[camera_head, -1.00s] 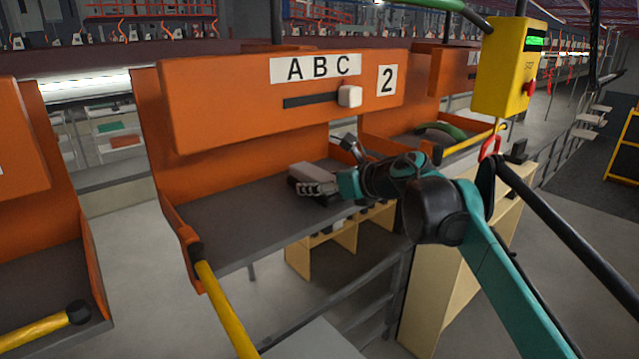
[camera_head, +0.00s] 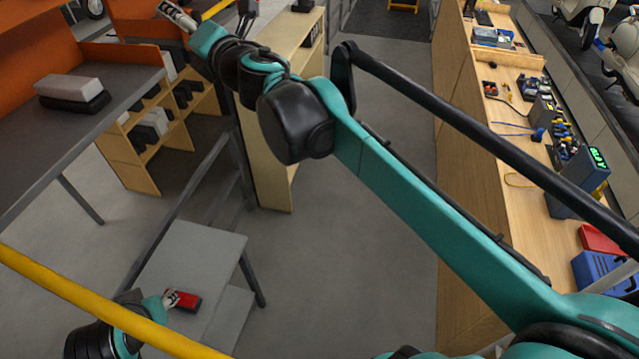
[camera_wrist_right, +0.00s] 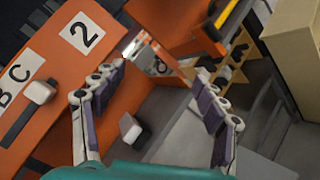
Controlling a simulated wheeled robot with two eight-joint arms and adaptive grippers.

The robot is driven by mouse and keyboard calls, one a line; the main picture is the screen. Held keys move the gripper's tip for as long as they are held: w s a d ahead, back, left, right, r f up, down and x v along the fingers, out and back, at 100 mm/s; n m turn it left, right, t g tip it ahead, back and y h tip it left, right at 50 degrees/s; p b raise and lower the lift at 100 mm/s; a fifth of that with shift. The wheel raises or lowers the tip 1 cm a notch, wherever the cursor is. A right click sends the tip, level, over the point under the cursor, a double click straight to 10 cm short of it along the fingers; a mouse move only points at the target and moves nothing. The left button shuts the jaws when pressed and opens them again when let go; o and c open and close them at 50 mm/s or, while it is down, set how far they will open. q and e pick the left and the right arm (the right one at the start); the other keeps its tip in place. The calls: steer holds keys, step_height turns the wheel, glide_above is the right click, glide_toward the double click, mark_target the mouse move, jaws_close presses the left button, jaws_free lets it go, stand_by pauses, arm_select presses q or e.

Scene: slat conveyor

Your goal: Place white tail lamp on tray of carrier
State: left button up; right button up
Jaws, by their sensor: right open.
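The white tail lamp (camera_head: 70,88), a pale block on a dark base, lies on the grey tray (camera_head: 35,140) of the orange carrier at the left. It also shows in the right wrist view (camera_wrist_right: 128,128), on the tray beyond the fingers. My right gripper (camera_head: 176,16) is open and empty, apart from the lamp, at the top left of the head view. Its spread fingers show in the wrist view (camera_wrist_right: 160,90). My left gripper (camera_head: 170,299) is low at the left, by a red and black block (camera_head: 187,301); whether its fingers hold the block is unclear.
A wooden rack (camera_head: 160,125) with dark and pale blocks stands behind the carrier. A grey side table (camera_head: 190,262) stands low at the left. A yellow bar (camera_head: 90,305) crosses in front of my left arm. A workbench (camera_head: 540,215) with tools runs along the right. The middle floor is clear.

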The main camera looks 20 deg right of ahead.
steer(key=s+d+f+m+g+h, duration=0.2)
steer(key=s+d+f+m+h, duration=0.3)
steer(key=d+f+m, duration=0.4)
steer(key=s+d+f+m+g+h, duration=0.2)
steer(key=s+d+f+m+h, duration=0.1)
steer(key=s+d+f+m, duration=0.55)
steer(key=s+a+f+m+g+y, duration=0.1)
steer(key=s+f+m+g, duration=0.2)
steer(key=f, duration=0.7)
steer(key=s+a+f+m+g+y, duration=0.1)
steer(key=s+a+f+m+g, duration=0.1)
steer(key=s+f+m, duration=0.5)
steer(key=s+f+g, duration=0.1)
steer(key=s+f, duration=0.2)
steer(key=s, duration=0.1)
steer(key=shift+s+a+f, duration=0.2)
steer(key=shift+s+a, duration=0.05)
steer(key=shift+s, duration=0.1)
